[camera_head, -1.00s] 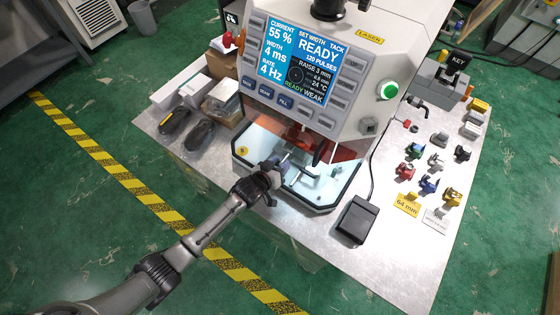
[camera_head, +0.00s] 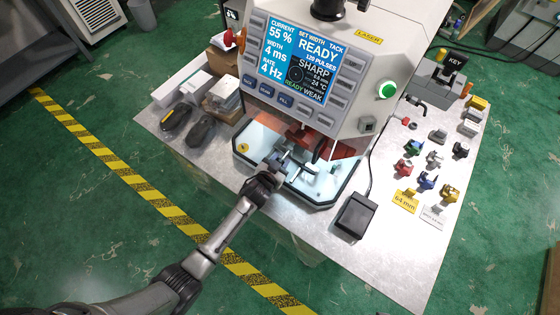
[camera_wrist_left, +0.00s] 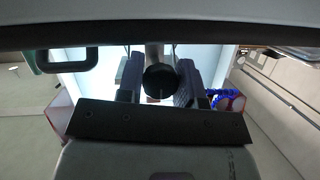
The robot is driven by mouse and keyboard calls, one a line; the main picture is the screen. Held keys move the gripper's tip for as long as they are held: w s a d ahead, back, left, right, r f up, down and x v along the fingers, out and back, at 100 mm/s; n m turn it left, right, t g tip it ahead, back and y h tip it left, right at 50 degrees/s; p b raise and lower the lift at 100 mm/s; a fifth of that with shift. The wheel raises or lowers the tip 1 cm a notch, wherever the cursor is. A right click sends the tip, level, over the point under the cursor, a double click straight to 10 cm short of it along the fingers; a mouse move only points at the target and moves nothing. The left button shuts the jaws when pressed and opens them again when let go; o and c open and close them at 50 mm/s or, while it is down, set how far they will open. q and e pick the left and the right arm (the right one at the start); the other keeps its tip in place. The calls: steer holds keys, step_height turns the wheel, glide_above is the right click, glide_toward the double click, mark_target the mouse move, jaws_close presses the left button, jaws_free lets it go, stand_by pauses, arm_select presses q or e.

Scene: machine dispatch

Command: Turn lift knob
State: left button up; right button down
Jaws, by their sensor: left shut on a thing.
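The laser machine (camera_head: 335,90) stands on the bench, its screen (camera_head: 298,66) reading READY, SHARP and WEAK. The lift knob (camera_wrist_left: 160,83) is a round dark knob with a pale mark at its lower edge; in the left wrist view it sits between my left gripper's two fingers. My left gripper (camera_head: 274,168) reaches the front of the lit work chamber and is shut on the knob. In the head view the gripper largely hides the knob. My right gripper is in neither view.
A black foot pedal (camera_head: 355,215) lies on the bench right of the chamber. Several small coloured clamps, including a blue one (camera_head: 427,181), stand at the right by a yellow 64 mm tag (camera_head: 405,200). Boxes and two dark handpieces (camera_head: 200,131) lie at the left.

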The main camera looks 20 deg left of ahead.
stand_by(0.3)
arm_select(q)
steer(key=o, duration=0.9)
steer(key=p+v, duration=0.1)
steer(key=v, duration=1.2)
steer(key=shift+s, duration=0.4)
